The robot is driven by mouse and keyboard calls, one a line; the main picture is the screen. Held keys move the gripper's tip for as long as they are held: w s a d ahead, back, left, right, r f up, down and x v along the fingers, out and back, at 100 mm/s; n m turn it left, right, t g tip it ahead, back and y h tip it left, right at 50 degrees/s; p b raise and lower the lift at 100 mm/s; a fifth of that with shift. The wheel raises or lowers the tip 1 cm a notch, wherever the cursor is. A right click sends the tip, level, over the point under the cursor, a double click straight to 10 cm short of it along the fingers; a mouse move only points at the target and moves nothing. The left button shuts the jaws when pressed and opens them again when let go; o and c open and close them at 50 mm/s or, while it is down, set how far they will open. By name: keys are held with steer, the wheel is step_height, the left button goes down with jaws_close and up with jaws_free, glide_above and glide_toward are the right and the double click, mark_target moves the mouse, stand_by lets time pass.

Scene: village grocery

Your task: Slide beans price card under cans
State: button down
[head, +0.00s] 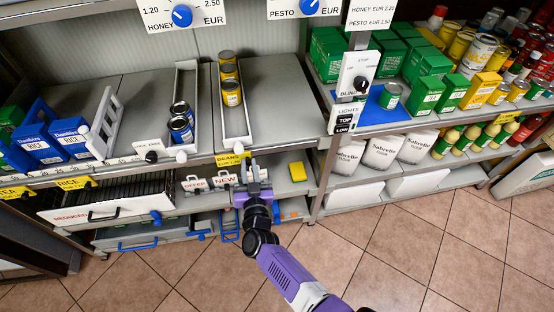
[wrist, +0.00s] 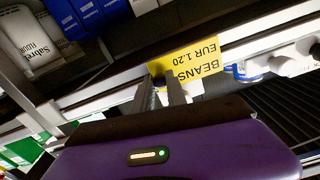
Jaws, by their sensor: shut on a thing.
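The yellow beans price card (head: 231,159) sits on the shelf's front rail, just below the front end of the white lane (head: 242,128) with yellow-labelled cans (head: 232,94). In the wrist view the card (wrist: 196,66) reads "BEANS EUR 1.20" upside down. My gripper (head: 251,164) is at the card's right end. In the wrist view its fingers (wrist: 160,84) are closed around a small dark knob at the card's end; the fingers partly hide the contact. Blue-labelled cans (head: 181,128) stand in a separate lane to the left. I cannot tell which cans hold beans.
A rice card (head: 75,183) hangs on the rail farther left, and a white slider with a black knob (head: 151,156) lies between. A shelf upright (head: 326,170) stands farther right.

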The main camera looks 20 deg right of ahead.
steer(key=w+a+b, duration=0.1)
steer(key=a+b, duration=0.3)
steer(key=a, duration=1)
steer(key=shift+a, duration=0.25)
steer(key=c, duration=1.3)
jaws_free()
steer(key=s+p, duration=0.1)
steer(key=s, duration=0.1)
steer(key=s+p, duration=0.1)
steer(key=s, duration=0.2)
steer(key=s+p, duration=0.1)
steer(key=s, duration=0.1)
steer(key=shift+s+a, duration=0.25)
steer(key=shift+s, duration=0.1)
